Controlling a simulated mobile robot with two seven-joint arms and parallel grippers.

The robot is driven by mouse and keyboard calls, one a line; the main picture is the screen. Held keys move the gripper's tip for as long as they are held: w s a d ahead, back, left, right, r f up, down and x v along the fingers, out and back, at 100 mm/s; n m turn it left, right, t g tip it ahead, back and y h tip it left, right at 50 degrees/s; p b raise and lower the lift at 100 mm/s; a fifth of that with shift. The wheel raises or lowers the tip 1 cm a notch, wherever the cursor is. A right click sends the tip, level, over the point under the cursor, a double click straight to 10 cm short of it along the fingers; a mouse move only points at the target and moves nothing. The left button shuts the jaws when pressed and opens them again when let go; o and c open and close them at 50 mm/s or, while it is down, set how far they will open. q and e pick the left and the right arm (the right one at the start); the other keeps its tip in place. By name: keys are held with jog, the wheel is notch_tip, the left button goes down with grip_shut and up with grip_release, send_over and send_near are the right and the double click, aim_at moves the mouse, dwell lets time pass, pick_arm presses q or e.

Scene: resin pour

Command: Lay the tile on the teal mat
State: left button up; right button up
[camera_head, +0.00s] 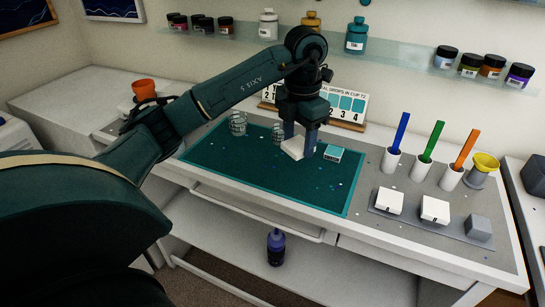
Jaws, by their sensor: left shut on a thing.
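The teal mat (235,172) lies flat on the workbench and is speckled with small pale spots. My left gripper (299,142) points down over the mat's back right part. It is shut on a white tile (291,149), which sits low between the fingers. I cannot tell whether the tile touches the mat or hangs just above it. A small block with a teal top (333,153) rests on the mat to the right of the gripper. My right gripper is not in view.
Clear cups (238,124) stand by the mat's back left. On the right are white holders with blue, green and orange sticks (432,142), a yellow funnel (485,163) and a grey tray with white blocks (388,201). A card rack (346,106) stands behind. The mat's front is free.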

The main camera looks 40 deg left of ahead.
pick_arm(q)
jog(key=shift+a+n, duration=0.15)
jog(key=shift+n, duration=0.25)
send_over(294, 182)
notch_tip(294, 182, down, 5)
jog(key=shift+f, duration=0.15)
jog(key=shift+w+f, duration=0.1)
jog(key=shift+f, duration=0.55)
notch_tip(294, 182, down, 3)
jog(key=shift+f+p, duration=0.1)
jog(key=shift+p, duration=0.3)
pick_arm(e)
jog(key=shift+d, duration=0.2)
